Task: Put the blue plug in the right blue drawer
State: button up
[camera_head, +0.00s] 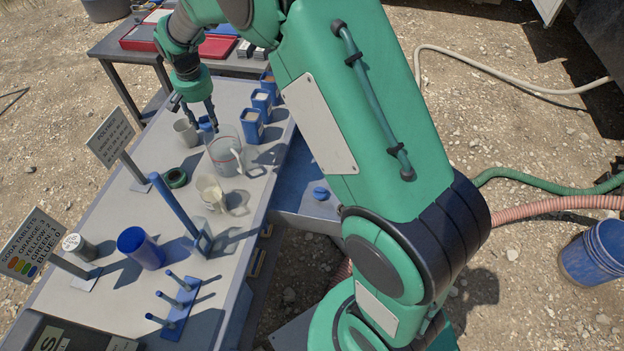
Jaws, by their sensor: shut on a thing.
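My gripper (202,124) is at the far part of the grey worktop, pointing down, between a grey mug and a clear beaker. It is shut on a small blue piece, which appears to be the blue plug (205,124); the fingers partly cover it. A blue surface, which looks like an open blue drawer (300,197), juts out from the worktop's right side, partly hidden behind my arm. A small round blue piece (320,193) shows on it.
The clear beaker (222,160) stands just right of my gripper, and the grey mug (186,132) just left. Several blue containers (252,126) line the right edge. A pale jug (210,192), a tilted blue post (174,205) and a blue cylinder (140,248) stand nearer.

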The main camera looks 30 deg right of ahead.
jog(key=s+d+m+b, duration=0.1)
jog(key=s+d+m, duration=0.15)
jog(key=d, duration=1.05)
jog(key=s+d+m, duration=0.2)
jog(key=s+d, duration=0.2)
jog(key=d, duration=0.8)
jog(key=s+d+m+b, duration=0.15)
jog(key=s+d, duration=0.25)
jog(key=d, duration=0.9)
notch_tip(320, 180, down, 31)
jog(key=shift+r+m+h+p, duration=0.2)
jog(key=shift+m+h+p, duration=0.1)
jog(key=shift+m+p, duration=0.1)
jog(key=shift+d, duration=0.1)
jog(key=shift+f+b, duration=0.75)
jog(key=shift+f, duration=2.3)
jog(key=shift+f+b, duration=0.45)
jog(key=shift+f, duration=1.45)
jog(key=shift+f, duration=0.1)
